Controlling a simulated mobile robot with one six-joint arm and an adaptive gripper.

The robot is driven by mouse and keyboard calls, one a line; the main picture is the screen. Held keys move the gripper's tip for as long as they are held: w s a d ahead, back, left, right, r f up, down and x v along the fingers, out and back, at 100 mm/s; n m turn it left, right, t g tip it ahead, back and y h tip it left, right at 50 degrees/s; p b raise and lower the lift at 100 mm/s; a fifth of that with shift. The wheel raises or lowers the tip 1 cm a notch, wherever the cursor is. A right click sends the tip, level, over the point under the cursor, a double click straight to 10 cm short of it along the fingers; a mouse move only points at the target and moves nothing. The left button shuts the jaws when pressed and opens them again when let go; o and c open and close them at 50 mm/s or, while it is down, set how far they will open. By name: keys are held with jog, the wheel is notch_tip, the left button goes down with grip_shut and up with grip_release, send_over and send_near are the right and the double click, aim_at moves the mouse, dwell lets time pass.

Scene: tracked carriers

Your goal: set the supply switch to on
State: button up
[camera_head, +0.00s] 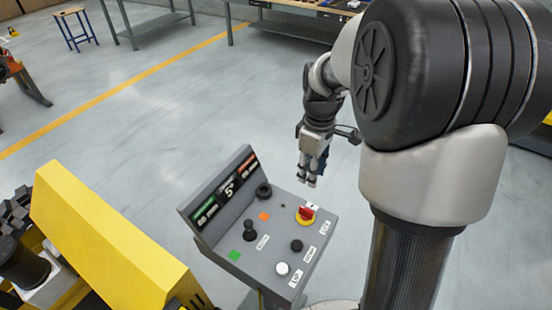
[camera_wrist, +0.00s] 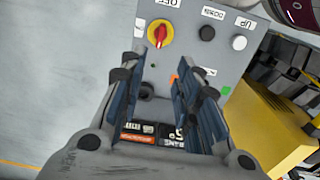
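The supply switch is a red rotary handle on a yellow round base (camera_head: 306,214), at the far right part of a grey control panel (camera_head: 283,240). In the wrist view the switch (camera_wrist: 160,34) lies just beyond my fingertips. Its red handle runs roughly up and down in that picture, about in line with an OFF label (camera_wrist: 168,2) at the top edge. My gripper (camera_head: 309,182) hangs above the far edge of the panel, apart from the switch. In the wrist view my gripper (camera_wrist: 165,60) is open and empty, with a clear gap between the fingers.
The panel also bears a black knob (camera_head: 296,246), a white button (camera_head: 282,268), a black joystick (camera_head: 249,232) and a raised display (camera_head: 222,192). A yellow machine body (camera_head: 110,240) stands to the left. The floor behind the panel is clear.

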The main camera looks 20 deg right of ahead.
aim_at(306, 210)
notch_tip(306, 210, down, 18)
jog(key=b, duration=0.5)
jog(key=shift+r, duration=0.25)
jog(key=shift+c, duration=0.2)
grip_shut()
